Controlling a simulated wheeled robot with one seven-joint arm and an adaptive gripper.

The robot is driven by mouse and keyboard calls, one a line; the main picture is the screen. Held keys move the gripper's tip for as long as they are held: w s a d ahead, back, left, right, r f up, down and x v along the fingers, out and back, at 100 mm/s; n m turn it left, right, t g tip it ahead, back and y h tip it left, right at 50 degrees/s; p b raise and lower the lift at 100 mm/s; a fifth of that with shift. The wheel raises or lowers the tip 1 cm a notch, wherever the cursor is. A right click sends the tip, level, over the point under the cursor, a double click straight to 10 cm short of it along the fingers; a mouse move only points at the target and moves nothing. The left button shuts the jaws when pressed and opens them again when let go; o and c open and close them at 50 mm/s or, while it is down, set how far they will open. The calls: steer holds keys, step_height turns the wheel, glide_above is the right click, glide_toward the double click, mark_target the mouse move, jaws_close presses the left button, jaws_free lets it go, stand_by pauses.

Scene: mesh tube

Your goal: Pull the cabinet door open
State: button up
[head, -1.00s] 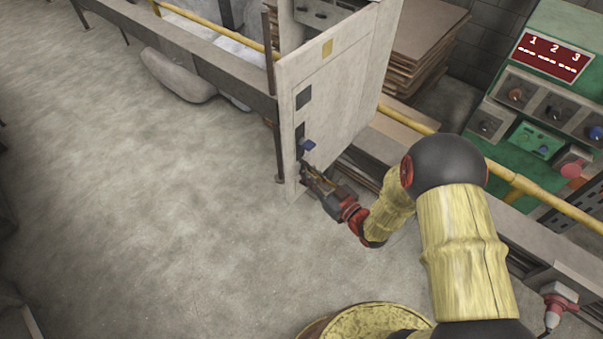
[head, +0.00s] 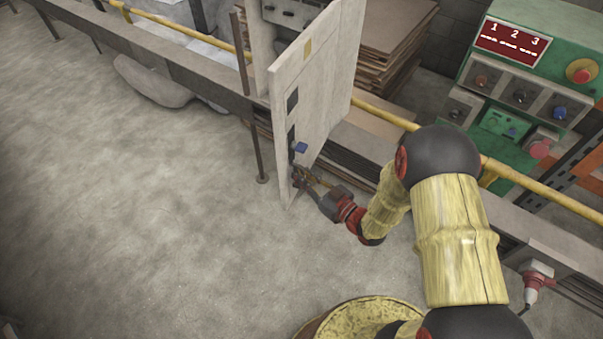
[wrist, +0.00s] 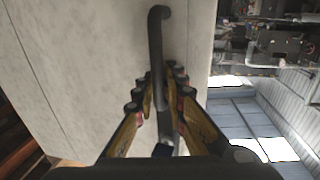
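The pale cabinet door (head: 325,85) stands swung out from the cabinet, its free edge toward the open floor. A small blue latch or knob (head: 300,147) is on the door, above my gripper. My gripper (head: 303,178) is at the lower part of the door, by its free edge. In the wrist view, the dark bar handle (wrist: 156,40) runs between the two fingers of my gripper (wrist: 164,82). The fingers are closed in around the bar, and their tips lie close to the door face (wrist: 90,60). The handle is small and mostly hidden in the head view.
A yellow rail (head: 385,115) and a grey beam (head: 165,70) run behind the door. Stacked boards (head: 395,40) stand behind it, and a green control console (head: 500,120) is at the right. A thin post (head: 250,110) stands left of the door. The floor (head: 130,220) at left is clear.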

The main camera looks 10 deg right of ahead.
steer(key=shift+o, duration=0.2)
steer(key=v, duration=1.2)
stand_by(0.5)
